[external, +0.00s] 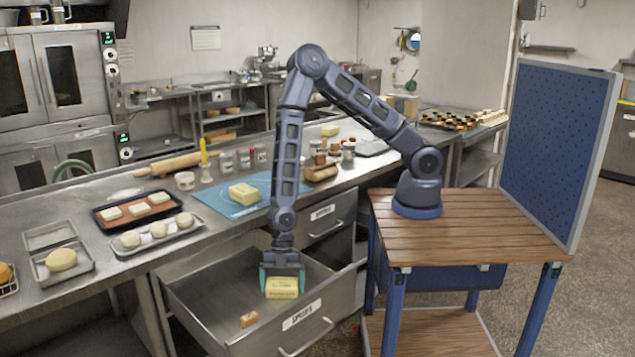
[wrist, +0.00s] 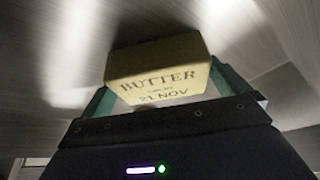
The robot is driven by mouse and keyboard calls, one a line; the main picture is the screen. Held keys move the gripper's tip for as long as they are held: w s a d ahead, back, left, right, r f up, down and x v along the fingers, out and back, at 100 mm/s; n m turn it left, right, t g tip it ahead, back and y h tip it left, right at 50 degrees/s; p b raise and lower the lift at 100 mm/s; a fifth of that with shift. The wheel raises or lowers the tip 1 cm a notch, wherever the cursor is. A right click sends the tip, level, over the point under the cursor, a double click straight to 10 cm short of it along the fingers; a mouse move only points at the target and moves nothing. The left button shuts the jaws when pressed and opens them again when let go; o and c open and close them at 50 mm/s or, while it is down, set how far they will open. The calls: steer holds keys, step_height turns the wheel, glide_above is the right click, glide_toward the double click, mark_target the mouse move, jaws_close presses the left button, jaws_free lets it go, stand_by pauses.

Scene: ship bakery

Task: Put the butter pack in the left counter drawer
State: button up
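The butter pack (external: 282,288) is a pale yellow block. In the wrist view the butter pack (wrist: 160,75) shows the printed words BUTTER and 21 NOV. My gripper (external: 282,279) points down with its green fingers on both sides of the pack, shut on it; the fingers also show in the wrist view (wrist: 165,92). The pack is over the inside of the pulled-out counter drawer (external: 215,288), near its labelled front. I cannot tell whether the pack touches the drawer floor. A small tan block (external: 249,319) lies in the drawer, left of the pack.
A closed drawer (external: 325,228) sits to the right of the open one. The counter above holds a blue mat (external: 221,206) with a yellow block (external: 243,193), trays of dough (external: 152,243), a rolling pin (external: 177,164) and jars. The drawer's left part is clear.

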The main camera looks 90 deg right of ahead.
steer(key=shift+r, duration=0.15)
steer(key=v, duration=1.2)
steer(key=s+d+r+m+t+h, duration=0.2)
steer(key=s+d+r+m, duration=0.2)
steer(key=d+r, duration=0.7)
steer(key=s+d+r+m+t+h, duration=0.15)
steer(key=s+d+r+m, duration=0.3)
steer(key=d+r, duration=0.6)
steer(key=s+d+r+m, duration=0.4)
steer(key=s+r, duration=0.3)
steer(key=s, duration=0.1)
steer(key=s+d+r+m+t, duration=0.1)
steer(key=s+d+r+m, duration=0.4)
steer(key=s+r, duration=0.2)
steer(key=shift+s+d+h, duration=0.15)
steer(key=shift+s+h, duration=0.3)
steer(key=shift+s, duration=0.8)
